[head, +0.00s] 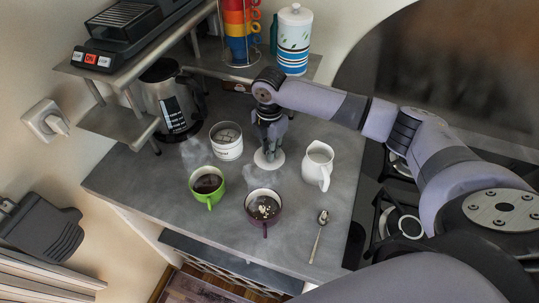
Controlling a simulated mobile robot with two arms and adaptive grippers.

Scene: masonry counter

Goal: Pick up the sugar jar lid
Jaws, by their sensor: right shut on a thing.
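The sugar jar lid, a round white disc (268,163), shows under my right gripper (269,151). The gripper points down and is shut on the lid's upper part, which the fingers hide. I cannot tell whether the lid touches the counter. An open white jar (228,152) with dark lettering, likely the sugar jar, stands just left of the gripper. My left gripper is not in view.
A green mug (206,197), a purple mug (265,223), a white pitcher (318,164) and a spoon (319,236) are on the grey counter (165,200). A glass pot (172,110), stacked cups (238,30) and a tall canister (293,50) are behind. The front left counter is clear.

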